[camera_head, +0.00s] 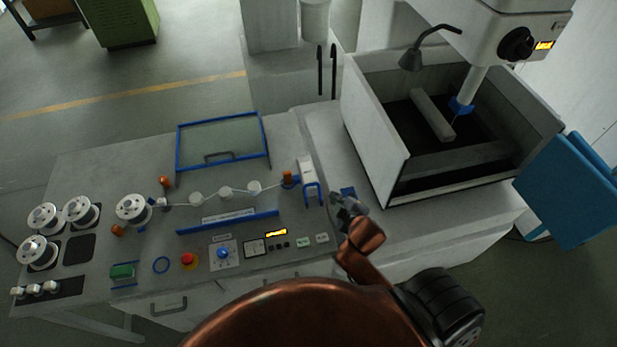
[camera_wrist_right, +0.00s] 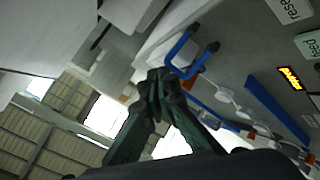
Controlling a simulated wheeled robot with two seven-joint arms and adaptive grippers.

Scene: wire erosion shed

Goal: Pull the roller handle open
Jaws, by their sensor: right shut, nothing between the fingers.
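The roller handle appears to be the blue U-shaped handle (camera_head: 313,191) on a white upright block (camera_head: 307,172), at the right end of the console's wire path. The blue handle also shows in the right wrist view (camera_wrist_right: 181,48), above and to the right of my fingertips. My right gripper (camera_head: 344,197) is shut and empty, just right of the handle in the head view. In the right wrist view its dark fingers (camera_wrist_right: 158,80) meet at the tips, close to the handle. I see no grip on the handle; whether they touch is unclear. My left gripper is out of view.
The console (camera_head: 90,180) carries white spools (camera_head: 133,209), a blue-framed clear cover (camera_head: 222,142), a red button (camera_head: 189,261) and a lit display (camera_head: 276,233). A grey open tank (camera_head: 375,135) stands to the right, under a white machine head (camera_head: 495,35).

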